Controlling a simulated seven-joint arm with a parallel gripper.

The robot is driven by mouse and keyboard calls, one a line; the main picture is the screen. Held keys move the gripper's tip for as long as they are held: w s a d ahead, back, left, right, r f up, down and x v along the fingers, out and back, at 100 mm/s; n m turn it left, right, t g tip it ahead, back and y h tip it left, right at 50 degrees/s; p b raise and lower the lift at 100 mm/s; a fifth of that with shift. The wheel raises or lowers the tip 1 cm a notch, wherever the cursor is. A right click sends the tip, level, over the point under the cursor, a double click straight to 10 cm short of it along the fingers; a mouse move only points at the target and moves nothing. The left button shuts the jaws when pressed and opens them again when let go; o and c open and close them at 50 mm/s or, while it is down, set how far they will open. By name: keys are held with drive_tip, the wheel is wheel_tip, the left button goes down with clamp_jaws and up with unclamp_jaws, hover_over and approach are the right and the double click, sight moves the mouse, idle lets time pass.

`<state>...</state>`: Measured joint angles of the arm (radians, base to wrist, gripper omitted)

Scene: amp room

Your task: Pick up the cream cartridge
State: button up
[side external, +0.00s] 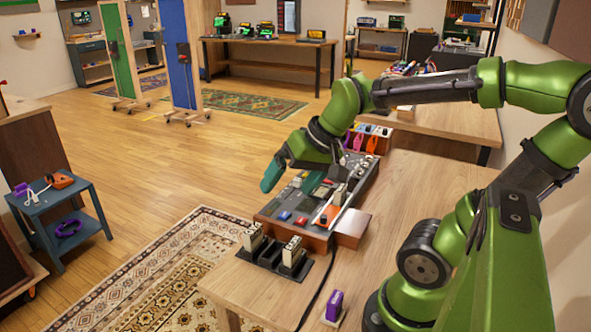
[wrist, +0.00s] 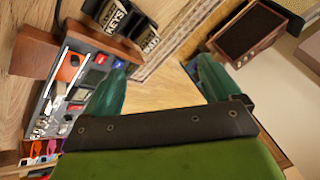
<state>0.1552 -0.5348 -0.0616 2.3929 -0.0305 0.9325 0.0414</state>
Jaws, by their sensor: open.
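Two cream cartridges stand upright in a black rack (side external: 270,262) near the table's front left edge: a left cream cartridge (side external: 252,238) and a right cream cartridge (side external: 292,252). In the wrist view two blocks with "KEYS" labels, a left labelled block (wrist: 117,18) and a right labelled block (wrist: 146,42), stand at the top; I cannot tell if the cream ones are these. My gripper (side external: 300,178) is above the device tray, apart from the rack. Its teal fingers (wrist: 163,68) are spread with nothing between them.
A tray of small devices (side external: 308,205) lies beneath my gripper, with a wooden block (side external: 351,228) at its near right corner. A purple piece (side external: 334,304) stands at the table's front. Bare wooden tabletop (side external: 425,190) lies to the right. A blue side table (side external: 68,207) stands at left.

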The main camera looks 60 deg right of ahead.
drive_tip(key=w+d+f+m+g+h, duration=0.1)
drive_tip(key=d+m+g, duration=0.1)
drive_tip(key=d+m, duration=0.5)
drive_tip(key=w+d+f+m+g, duration=0.1)
drive_tip(key=d+m, duration=0.4)
drive_tip(key=d, duration=0.4)
drive_tip(key=r+m+g, duration=0.1)
drive_tip(key=m+g, duration=0.2)
drive_tip(key=m, duration=1.4)
hover_over(341, 187)
wheel_tip(341, 187, down, 17)
drive_tip(key=shift+a+r, duration=0.15)
drive_tip(key=shift+r, duration=0.05)
drive_tip(key=c, duration=1.1)
drive_tip(key=shift+o, duration=0.2)
drive_tip(key=shift+r, duration=0.15)
